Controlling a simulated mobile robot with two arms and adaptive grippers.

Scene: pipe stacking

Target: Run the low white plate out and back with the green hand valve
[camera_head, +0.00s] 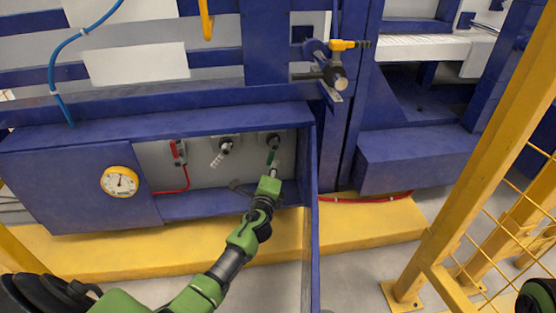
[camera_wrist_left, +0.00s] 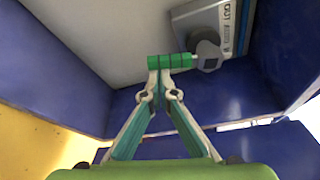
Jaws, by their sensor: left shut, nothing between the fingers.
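The green hand valve (camera_head: 272,156) is on the grey panel in the low blue cabinet, right of a white-handled valve. In the left wrist view its green grip (camera_wrist_left: 170,61) sticks out left from a grey hub (camera_wrist_left: 207,50). My left gripper (camera_head: 273,172) reaches up from below. In the wrist view its fingers are shut and empty, with the tips (camera_wrist_left: 160,76) just below the green grip; I cannot tell whether they touch. A white ribbed plate (camera_head: 425,47) lies at the upper right; I cannot tell if it is the low one. My right gripper is out of view.
The white-handled valve (camera_head: 223,150), a red lever (camera_head: 178,152) and a yellow gauge (camera_head: 120,182) are to the left. The blue cabinet's side wall (camera_head: 312,200) stands close right of the arm. A yellow guard frame (camera_head: 490,150) is on the right.

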